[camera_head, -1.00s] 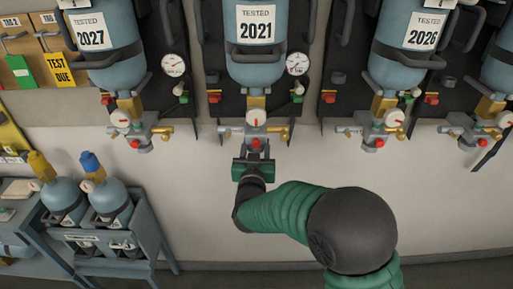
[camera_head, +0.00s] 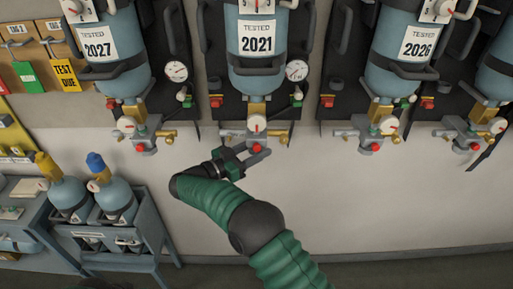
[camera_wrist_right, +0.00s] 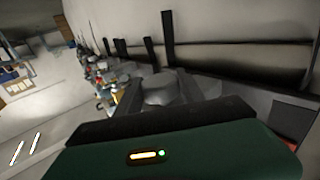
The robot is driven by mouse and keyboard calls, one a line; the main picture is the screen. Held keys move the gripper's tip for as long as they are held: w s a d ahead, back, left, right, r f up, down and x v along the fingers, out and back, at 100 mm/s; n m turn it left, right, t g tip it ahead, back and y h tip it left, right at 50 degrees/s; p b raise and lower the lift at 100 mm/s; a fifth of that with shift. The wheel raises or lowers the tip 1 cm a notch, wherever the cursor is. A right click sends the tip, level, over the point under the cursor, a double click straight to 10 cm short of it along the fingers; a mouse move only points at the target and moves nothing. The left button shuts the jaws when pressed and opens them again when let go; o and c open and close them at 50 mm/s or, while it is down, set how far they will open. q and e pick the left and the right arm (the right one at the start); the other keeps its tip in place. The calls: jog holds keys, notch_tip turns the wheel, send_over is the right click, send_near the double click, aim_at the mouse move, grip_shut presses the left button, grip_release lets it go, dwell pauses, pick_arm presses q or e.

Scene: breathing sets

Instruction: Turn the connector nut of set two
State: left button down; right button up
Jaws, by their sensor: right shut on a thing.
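Set two, with its blue cylinder (camera_head: 257,75) labelled "2021", hangs on the wall as the second set from the left. Below it are a brass neck, a round gauge (camera_head: 257,124) and a grey valve block with a red knob. My right gripper (camera_head: 255,151) reaches up from below, its fingers at the underside of that block. In the right wrist view a grey round connector nut (camera_wrist_right: 160,88) sits between the two dark fingers, and the gripper is shut on it. The fingers partly hide the nut in the head view. My left gripper is not in view.
Similar sets hang on both sides, labelled "2027" (camera_head: 98,40) and "2026" (camera_head: 419,42). A blue-grey cart (camera_head: 150,235) with small cylinders stands at the lower left. The wall below the sets is bare.

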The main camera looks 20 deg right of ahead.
jog(key=shift+r+m+g+h, duration=0.15)
jog(key=shift+m+g+h, duration=0.15)
jog(key=shift+m+g, duration=0.45)
jog(key=o, duration=1.4)
jog(key=shift+w+a, duration=0.1)
jog(key=shift+c, duration=0.2)
